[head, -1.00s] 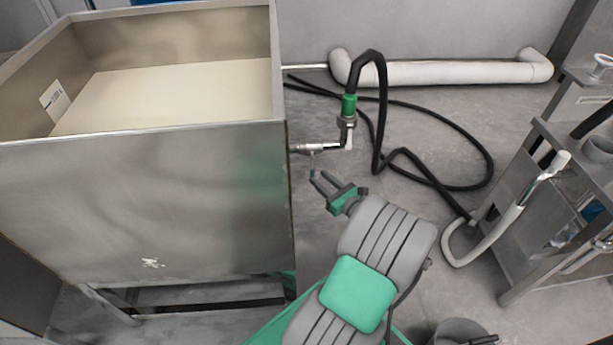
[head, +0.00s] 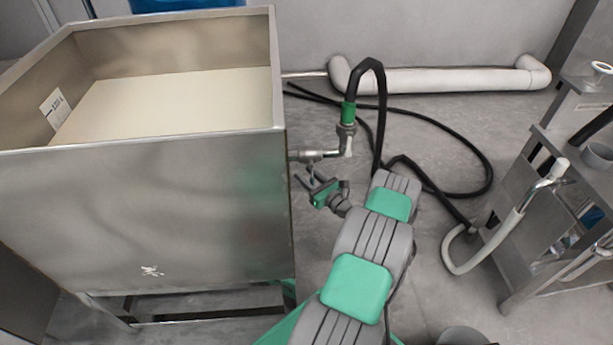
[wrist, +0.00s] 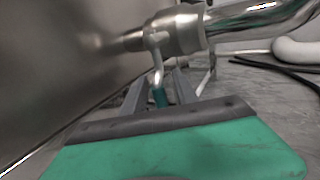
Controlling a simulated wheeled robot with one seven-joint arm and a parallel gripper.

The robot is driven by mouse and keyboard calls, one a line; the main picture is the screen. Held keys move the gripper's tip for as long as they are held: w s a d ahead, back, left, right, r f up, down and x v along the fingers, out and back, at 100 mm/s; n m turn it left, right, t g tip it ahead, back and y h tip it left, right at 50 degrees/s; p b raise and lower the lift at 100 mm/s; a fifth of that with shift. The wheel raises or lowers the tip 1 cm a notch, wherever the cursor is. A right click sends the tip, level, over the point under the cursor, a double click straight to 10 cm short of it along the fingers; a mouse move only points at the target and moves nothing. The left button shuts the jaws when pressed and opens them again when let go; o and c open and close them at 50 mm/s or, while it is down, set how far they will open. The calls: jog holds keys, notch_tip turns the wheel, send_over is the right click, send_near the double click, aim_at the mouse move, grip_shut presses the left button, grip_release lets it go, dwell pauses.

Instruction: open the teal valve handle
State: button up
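The metal valve (head: 312,155) sticks out of the right side of the steel tank (head: 150,210). Its thin lever hangs down and ends in the teal handle (wrist: 160,97), which shows in the middle of the wrist view below the valve body (wrist: 178,33). My gripper (head: 305,176) is just below the valve in the head view. In the wrist view my gripper (wrist: 160,88) has its fingers apart, one on each side of the teal handle, with a gap visible on the left. The lower end of the handle is hidden behind the gripper body.
A black hose (head: 378,110) with a green collar (head: 348,112) rises from the valve's pipe and loops over the floor. A white pipe (head: 450,75) runs along the back wall. A metal stand (head: 530,210) is at the right. The tank wall is close beside my gripper.

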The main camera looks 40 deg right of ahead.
grip_shut()
dwell(0.4)
dwell(1.1)
